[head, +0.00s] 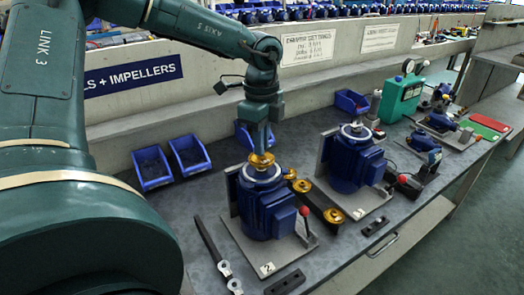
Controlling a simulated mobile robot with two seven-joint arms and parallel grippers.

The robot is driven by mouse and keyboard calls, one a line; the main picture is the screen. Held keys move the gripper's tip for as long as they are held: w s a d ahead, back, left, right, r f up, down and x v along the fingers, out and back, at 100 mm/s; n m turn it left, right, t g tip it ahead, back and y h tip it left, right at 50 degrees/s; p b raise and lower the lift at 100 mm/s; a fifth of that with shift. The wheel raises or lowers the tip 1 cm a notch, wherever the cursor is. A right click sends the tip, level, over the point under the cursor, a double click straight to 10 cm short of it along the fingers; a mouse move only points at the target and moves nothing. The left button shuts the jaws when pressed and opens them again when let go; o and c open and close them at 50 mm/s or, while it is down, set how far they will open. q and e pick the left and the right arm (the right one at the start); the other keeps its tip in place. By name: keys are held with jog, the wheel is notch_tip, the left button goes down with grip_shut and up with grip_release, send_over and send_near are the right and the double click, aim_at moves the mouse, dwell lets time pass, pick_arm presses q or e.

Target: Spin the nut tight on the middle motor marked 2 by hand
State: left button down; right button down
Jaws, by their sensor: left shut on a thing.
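The motor marked 2 (276,212) is a blue motor standing upright on a grey plate with a white tag "2" (267,268). A brass impeller (262,162) sits on its top. My left gripper (262,150) points straight down from above at the centre of the impeller. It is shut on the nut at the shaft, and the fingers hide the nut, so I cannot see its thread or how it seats. My right gripper is not in view.
A second blue motor (352,165) marked 3 stands to the right. Loose brass parts (333,215) lie between the motors. Wrenches (212,250) lie left of motor 2. Blue bins (151,167) line the back. A green unit (400,97) stands farther right.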

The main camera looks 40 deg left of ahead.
pick_arm(q)
jog(key=shift+f+m+b, duration=0.15)
jog(key=shift+m+b, duration=0.5)
jog(key=shift+m, duration=0.35)
jog(key=m+b, duration=0.1)
jog(key=m, duration=0.2)
jog(key=shift+m, duration=1)
jog(key=m+b, duration=0.1)
jog(key=m, duration=0.1)
jog(key=shift+m, duration=0.4)
jog(key=m, duration=0.2)
jog(key=shift+m, duration=1.1)
